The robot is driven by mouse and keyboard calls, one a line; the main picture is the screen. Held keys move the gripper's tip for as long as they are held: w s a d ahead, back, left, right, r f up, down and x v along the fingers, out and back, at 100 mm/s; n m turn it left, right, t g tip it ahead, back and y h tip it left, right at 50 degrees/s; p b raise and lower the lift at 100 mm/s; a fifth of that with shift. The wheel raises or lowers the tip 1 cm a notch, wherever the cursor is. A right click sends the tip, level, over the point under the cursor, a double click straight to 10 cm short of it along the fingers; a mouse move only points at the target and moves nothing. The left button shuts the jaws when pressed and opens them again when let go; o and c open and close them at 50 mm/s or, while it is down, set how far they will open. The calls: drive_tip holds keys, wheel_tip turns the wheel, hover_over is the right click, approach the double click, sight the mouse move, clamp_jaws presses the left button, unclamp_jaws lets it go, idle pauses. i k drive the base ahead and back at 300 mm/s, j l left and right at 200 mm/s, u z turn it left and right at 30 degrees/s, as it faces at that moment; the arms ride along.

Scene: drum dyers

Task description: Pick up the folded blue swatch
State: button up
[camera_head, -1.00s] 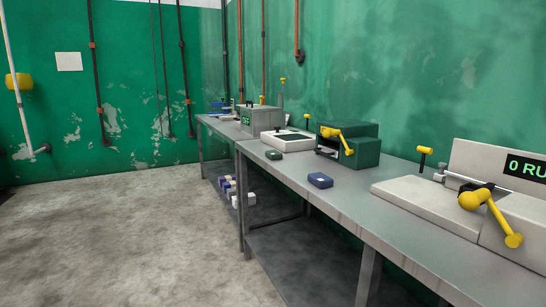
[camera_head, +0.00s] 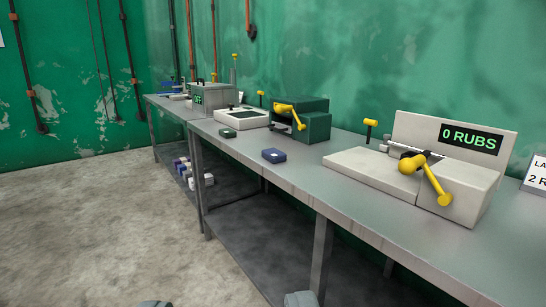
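The folded blue swatch (camera_head: 274,155) lies flat near the front edge of the grey metal bench (camera_head: 330,190), in front of the green machine. It is small and dark blue with a pale mark on top. My gripper (camera_head: 228,301) shows only as two grey fingertips at the bottom edge of the picture. They are wide apart with nothing visible between them. They are well short of the swatch and not touching the bench.
A dark green folded piece (camera_head: 228,132) lies left of the swatch. A green machine (camera_head: 302,119) with a yellow handle stands behind. A white rub tester (camera_head: 440,170) reading "0 RUBS" stands at right. Several small blocks (camera_head: 188,172) sit on the lower shelf. Floor at left is clear.

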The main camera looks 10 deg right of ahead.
sight(275, 156)
drive_tip(key=i+j+z, duration=0.2)
drive_tip(key=i, duration=1.45)
drive_tip(key=l, duration=0.1)
